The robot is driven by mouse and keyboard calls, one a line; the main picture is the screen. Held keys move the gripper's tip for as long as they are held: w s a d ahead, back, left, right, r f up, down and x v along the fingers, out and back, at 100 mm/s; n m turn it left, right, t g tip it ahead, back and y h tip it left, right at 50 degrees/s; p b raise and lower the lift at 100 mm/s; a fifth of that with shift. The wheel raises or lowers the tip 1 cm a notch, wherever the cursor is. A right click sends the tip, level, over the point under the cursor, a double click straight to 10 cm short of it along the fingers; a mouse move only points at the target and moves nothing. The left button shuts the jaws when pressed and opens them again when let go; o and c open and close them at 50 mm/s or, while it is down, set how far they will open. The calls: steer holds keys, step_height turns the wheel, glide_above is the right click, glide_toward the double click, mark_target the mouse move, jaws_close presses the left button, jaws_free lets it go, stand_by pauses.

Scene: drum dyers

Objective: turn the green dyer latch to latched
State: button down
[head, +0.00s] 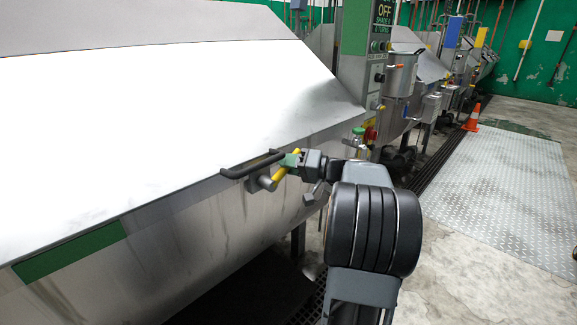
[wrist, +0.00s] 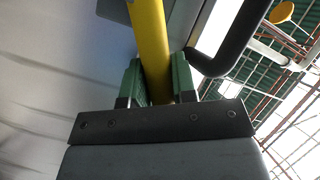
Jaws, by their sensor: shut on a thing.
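The green dyer's latch has a yellow lever (head: 280,174) on a grey boss (head: 262,184) at the front edge of the large steel machine, just below a black handle bar (head: 252,164). In the head view the lever slants up to the right. My gripper (head: 291,161) is at the lever's upper end. In the wrist view the yellow lever (wrist: 150,45) passes between the green finger pads of my gripper (wrist: 158,82), which is shut on it. The lever's held end is partly hidden by the fingers.
The machine's steel lid (head: 180,95) fills the left, with a green stripe (head: 68,254) on its front. The black handle (wrist: 228,45) is close to my right finger in the wrist view. A control column (head: 357,60) stands behind. An orange cone (head: 472,118) stands on the floor at right.

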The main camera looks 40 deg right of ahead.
steer(key=c, duration=0.9)
jaws_free()
steer(key=shift+r+p, duration=0.1)
steer(key=shift+p, duration=0.25)
